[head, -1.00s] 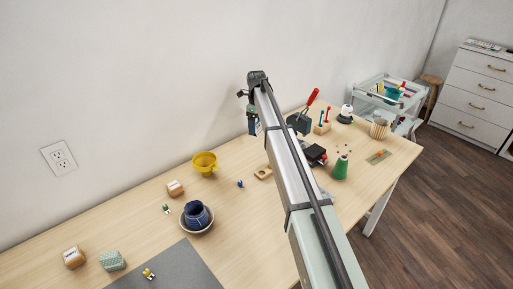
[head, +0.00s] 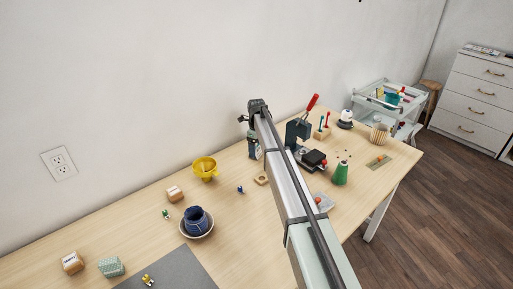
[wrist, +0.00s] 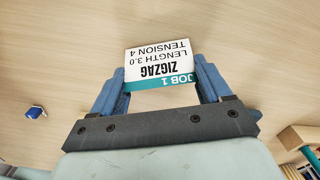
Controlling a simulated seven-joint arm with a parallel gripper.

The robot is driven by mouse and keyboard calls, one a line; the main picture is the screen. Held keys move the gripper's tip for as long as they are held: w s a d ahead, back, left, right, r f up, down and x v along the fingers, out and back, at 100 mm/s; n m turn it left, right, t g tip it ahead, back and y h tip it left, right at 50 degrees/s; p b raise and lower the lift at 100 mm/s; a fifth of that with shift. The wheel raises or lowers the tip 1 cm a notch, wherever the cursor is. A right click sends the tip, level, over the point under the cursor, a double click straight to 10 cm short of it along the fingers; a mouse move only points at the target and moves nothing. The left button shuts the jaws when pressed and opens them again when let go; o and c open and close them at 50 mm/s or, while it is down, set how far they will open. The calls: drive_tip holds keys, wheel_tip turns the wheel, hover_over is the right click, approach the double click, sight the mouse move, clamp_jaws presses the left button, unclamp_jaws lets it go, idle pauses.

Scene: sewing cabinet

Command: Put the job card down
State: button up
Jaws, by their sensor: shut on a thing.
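The job card (wrist: 160,62) is white with a teal band and reads "JOB 1 ZIGZAG, LENGTH 3.0, TENSION 4", upside down in the wrist view. My gripper (wrist: 160,82) is shut on it, with one blue finger at each side edge. Pale wooden tabletop shows around the card; I cannot tell whether the card touches it. In the head view my gripper (head: 254,152) is at the far side of the table near the wall, and the card cannot be made out there.
A small blue item (head: 240,189) and a yellow cup (head: 205,168) lie left of my gripper. A wooden block with a hole (head: 261,178) is just in front. A dark press with a red handle (head: 299,128) stands to the right. Bare tabletop lies between the cup and my gripper.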

drive_tip(key=shift+f, duration=0.1)
drive_tip(key=o, duration=0.9)
drive_tip(key=shift+o, duration=0.2)
wheel_tip(320, 180, up, 12)
